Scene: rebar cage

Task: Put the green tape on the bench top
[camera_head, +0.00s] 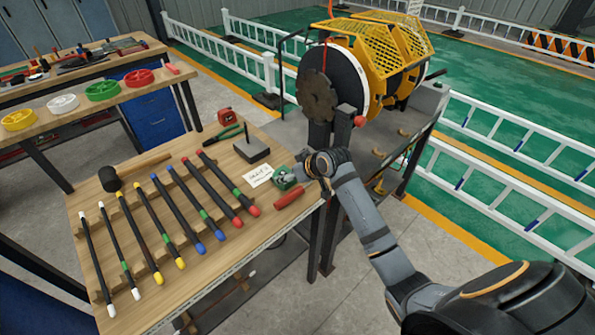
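A green ring-shaped roll (103,91) lies on the narrow wooden shelf at the upper left, between a white roll and a red one. A small green object (284,184) is at the right edge of the wooden bench top (150,283), partly hidden by my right gripper (291,175); I cannot tell whether it is a tape. My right arm comes in from the lower right. Its gripper is at the green object, but the fingers are too small to tell whether they are shut on it. My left gripper is out of view.
Several colour-tipped black rods (160,223) lie across wooden rests on the bench. A mallet (112,179), pliers (228,132), a white card (258,175), a dark block (252,149) and a red cylinder (289,196) are nearby. A yellow-guarded machine (375,60) stands behind.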

